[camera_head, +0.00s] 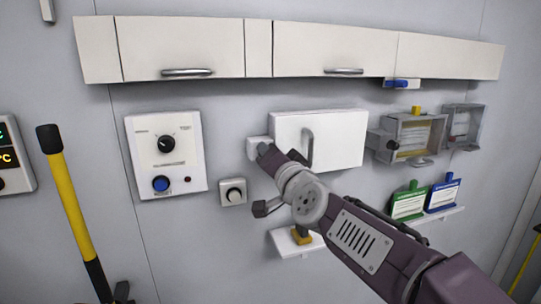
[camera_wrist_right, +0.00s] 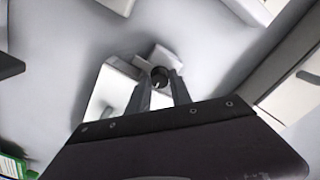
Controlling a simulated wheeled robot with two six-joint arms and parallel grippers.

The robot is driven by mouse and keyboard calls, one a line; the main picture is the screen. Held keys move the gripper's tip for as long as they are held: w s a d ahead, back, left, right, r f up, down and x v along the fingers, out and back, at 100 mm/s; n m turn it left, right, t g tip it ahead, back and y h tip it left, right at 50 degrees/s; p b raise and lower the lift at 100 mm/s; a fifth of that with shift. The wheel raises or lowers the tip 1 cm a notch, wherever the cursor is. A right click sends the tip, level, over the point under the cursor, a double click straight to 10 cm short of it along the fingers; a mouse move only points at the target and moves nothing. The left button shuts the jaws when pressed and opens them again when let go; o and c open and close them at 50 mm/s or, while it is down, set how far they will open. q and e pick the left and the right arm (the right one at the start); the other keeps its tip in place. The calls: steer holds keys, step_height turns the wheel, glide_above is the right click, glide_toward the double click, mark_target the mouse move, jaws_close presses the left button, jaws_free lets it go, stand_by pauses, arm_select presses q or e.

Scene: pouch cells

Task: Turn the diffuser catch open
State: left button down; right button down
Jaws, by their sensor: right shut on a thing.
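A white box (camera_head: 345,138) with an upright grey handle (camera_head: 309,147) is mounted on the wall in the middle of the head view. A small white block (camera_head: 254,144) sits at its left edge, apparently the catch's mount. My right gripper (camera_head: 265,150) reaches this block from the lower right. In the right wrist view, my right gripper (camera_wrist_right: 163,82) is shut on a dark round knob (camera_wrist_right: 160,75), which looks like the diffuser catch. One finger is on either side of it. The head view hides the knob behind the gripper. My left gripper is not in view.
A control panel (camera_head: 150,185) with a black dial and blue button is left of the block. A small knob box (camera_head: 233,192) is below. White cupboards (camera_head: 275,50) run above. A small shelf (camera_head: 287,245) is under my right arm. A yellow pole (camera_head: 75,213) stands at left.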

steer(key=shift+a+f, duration=0.15)
steer(key=shift+f, duration=0.2)
steer(key=c, duration=1.2)
jaws_free()
steer(key=shift+a+r, duration=0.15)
